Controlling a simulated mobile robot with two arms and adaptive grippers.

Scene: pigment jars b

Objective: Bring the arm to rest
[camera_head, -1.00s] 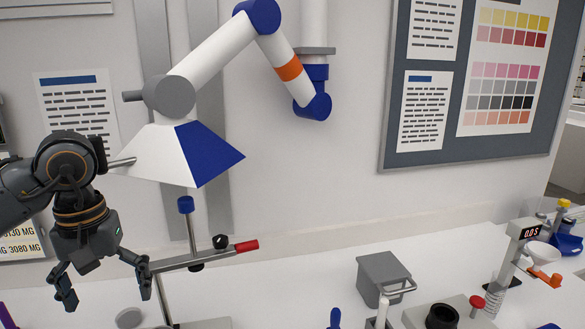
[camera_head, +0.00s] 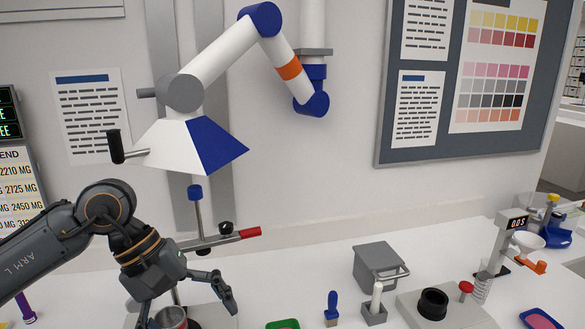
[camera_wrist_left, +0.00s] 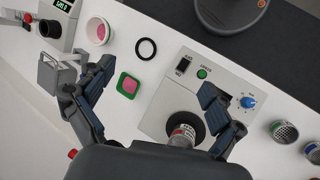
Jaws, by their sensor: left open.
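My left gripper (camera_head: 184,306) is open at the lower left of the head view. Its fingers also show spread in the left wrist view (camera_wrist_left: 160,88), with nothing between the tips. A small jar with a label and red marks (camera_wrist_left: 183,135) stands on the black round pad of a white device (camera_wrist_left: 165,98), close below the gripper's palm. The jar's rim shows beside the gripper in the head view (camera_head: 172,318); most of it is hidden. I cannot tell whether the gripper touches it. My right gripper is not in view.
A white and blue extraction hood (camera_head: 185,146) with a black handle (camera_head: 117,147) hangs above the gripper. A stand with a red-tipped bar (camera_head: 250,232) rises behind it. A grey box (camera_head: 380,263), a blue-handled brush (camera_head: 332,308) and a green tray (camera_wrist_left: 128,86) stand nearby.

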